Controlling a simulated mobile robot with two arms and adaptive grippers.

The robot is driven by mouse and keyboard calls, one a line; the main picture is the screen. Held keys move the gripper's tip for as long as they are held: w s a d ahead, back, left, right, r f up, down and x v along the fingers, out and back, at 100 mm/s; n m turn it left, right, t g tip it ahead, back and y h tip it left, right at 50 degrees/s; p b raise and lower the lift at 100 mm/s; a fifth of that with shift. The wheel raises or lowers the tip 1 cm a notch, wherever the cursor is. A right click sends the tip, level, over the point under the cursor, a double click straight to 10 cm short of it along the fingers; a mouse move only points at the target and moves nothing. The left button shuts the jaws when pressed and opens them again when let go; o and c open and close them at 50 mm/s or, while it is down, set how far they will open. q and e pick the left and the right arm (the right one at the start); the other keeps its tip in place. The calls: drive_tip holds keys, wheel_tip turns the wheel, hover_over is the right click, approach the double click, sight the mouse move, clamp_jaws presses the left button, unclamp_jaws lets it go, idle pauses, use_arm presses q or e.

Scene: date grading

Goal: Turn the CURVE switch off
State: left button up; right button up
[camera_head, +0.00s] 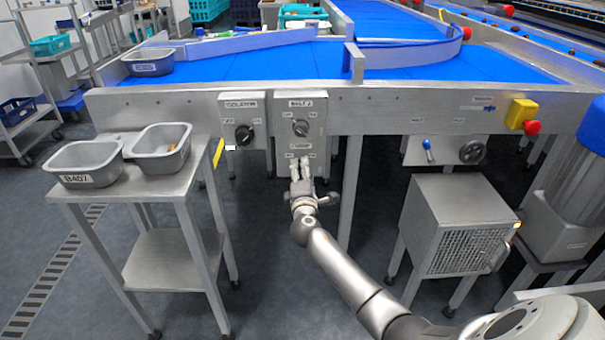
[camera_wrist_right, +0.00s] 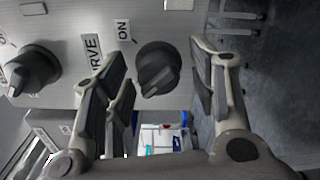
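The CURVE switch is a round black knob (camera_wrist_right: 158,70) on a grey metal panel in the right wrist view. An ON label (camera_wrist_right: 124,31) and a partly covered CURVE label (camera_wrist_right: 92,50) sit beside it. My right gripper (camera_wrist_right: 160,75) is open, with its fingers apart on either side of the knob; I cannot tell whether they touch it. In the head view my right gripper (camera_head: 300,168) is at the lower part of the control panel (camera_head: 317,115) and hides the CURVE knob. My left gripper is not in view.
The BELT 2 knob (camera_head: 301,128) is just above, and the ISOLATOR knob (camera_head: 244,134) is on the box to the left. A side table (camera_head: 130,200) with grey bins stands left. A metal cabinet (camera_head: 455,225) stands right, below a handwheel (camera_head: 473,151).

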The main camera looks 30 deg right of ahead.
drive_tip(key=shift+s, duration=0.1)
drive_tip(key=v, duration=1.1)
drive_tip(key=shift+s+a, duration=0.3)
